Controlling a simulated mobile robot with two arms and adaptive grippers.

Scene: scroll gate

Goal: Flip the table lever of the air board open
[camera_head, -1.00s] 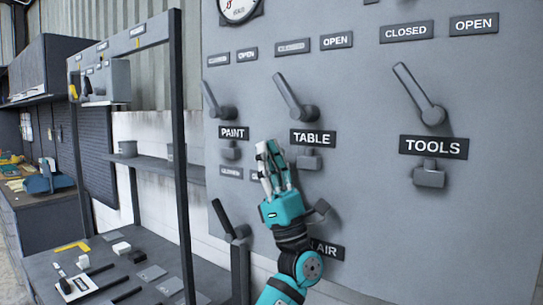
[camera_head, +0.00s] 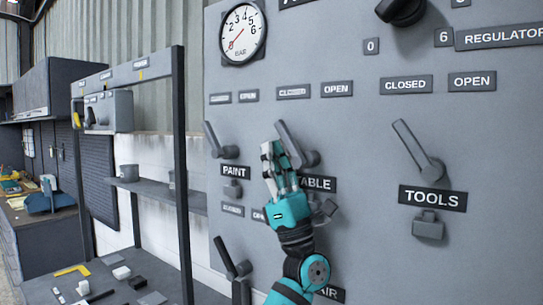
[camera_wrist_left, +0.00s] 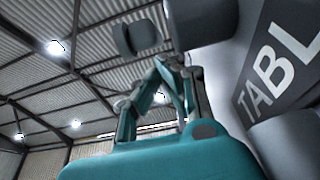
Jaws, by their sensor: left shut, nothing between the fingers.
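The grey table lever (camera_head: 288,138) is on the air board (camera_head: 360,130), above the partly covered TABLE label (camera_head: 320,184). Its handle slants up and left, toward the CLOSED label (camera_head: 293,92) and away from the OPEN label (camera_head: 336,90). My left gripper (camera_head: 272,148) is shut and empty, its fingers pointing up, just left of the handle in the picture. Whether it touches the handle I cannot tell. In the left wrist view, grey rounded lever parts (camera_wrist_left: 200,22) show above and beyond the fingers (camera_wrist_left: 160,95). My right gripper is not in view.
The paint lever (camera_head: 218,140) is close on the left and the tools lever (camera_head: 415,148) is farther right; both slant up-left. Another lever (camera_head: 225,258) is lower left. A gauge (camera_head: 242,32) is above. A dark rack post (camera_head: 180,160) stands left of the board.

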